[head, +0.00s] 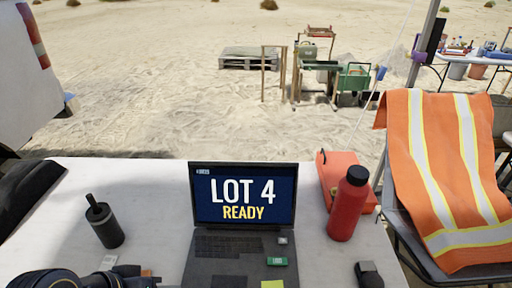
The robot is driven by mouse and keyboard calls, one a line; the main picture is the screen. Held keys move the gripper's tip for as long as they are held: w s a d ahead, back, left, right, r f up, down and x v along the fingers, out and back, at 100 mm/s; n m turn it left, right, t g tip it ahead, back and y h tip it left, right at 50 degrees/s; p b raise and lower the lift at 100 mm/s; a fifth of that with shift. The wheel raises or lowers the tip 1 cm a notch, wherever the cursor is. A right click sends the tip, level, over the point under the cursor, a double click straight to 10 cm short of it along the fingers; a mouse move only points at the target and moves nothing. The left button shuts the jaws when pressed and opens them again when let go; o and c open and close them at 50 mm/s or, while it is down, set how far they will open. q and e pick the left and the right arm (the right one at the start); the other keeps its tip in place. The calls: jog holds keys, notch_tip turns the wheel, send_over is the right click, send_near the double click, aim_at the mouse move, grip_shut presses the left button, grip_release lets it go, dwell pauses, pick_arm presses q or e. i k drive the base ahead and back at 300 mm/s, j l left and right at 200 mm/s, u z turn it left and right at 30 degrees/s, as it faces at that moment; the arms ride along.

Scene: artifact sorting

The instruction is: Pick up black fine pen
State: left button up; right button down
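I cannot make out a black fine pen in the head view. A dark cylinder with a thinner top (104,222) stands on the left of the white table (150,190); it looks too thick for a pen. A black object with a gold-coloured ring (45,279), perhaps headphones or a camera, is cut off by the bottom edge at the left. Small flat items lie beside it, too small to tell apart. Neither of my grippers shows.
An open laptop (245,196) reading "LOT 4 READY" stands mid-table. A red bottle (347,205) and a red-orange case (335,172) are right of it. A small dark object (368,275) lies at the front right. A chair with an orange vest (440,170) stands beyond the right edge.

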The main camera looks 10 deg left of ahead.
aim_at(91, 198)
jog(key=l+u, duration=0.1)
jog(key=u, duration=0.3)
jog(key=k+l+u, duration=0.1)
jog(key=u, duration=0.75)
jog(key=k+u, duration=0.15)
jog(key=u, duration=0.25)
